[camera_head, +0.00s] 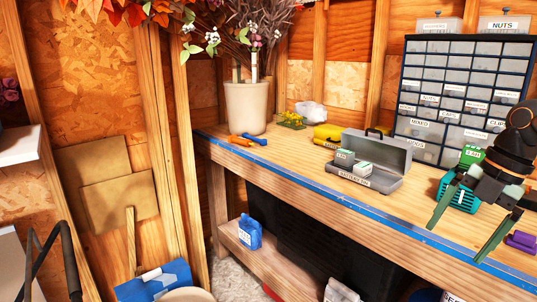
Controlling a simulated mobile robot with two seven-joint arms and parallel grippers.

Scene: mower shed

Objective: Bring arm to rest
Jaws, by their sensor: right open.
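My right gripper (455,245) is at the right of the head view, over the front edge of the wooden workbench (290,168). Its two dark green fingers point down and are spread wide, with nothing held between them. A teal ribbed object (460,196) shows behind the fingers on the bench. A green labelled box (471,156) shows just behind the gripper's upper part; whether they touch is unclear. My left gripper does not show.
A grey open case labelled battery bin (353,178) holds small green-and-white boxes. Behind are a drawer cabinet (462,87) and a yellow case (328,133). A planter (245,108) stands at the bench's left end; a purple object (521,241) lies right of the fingers.

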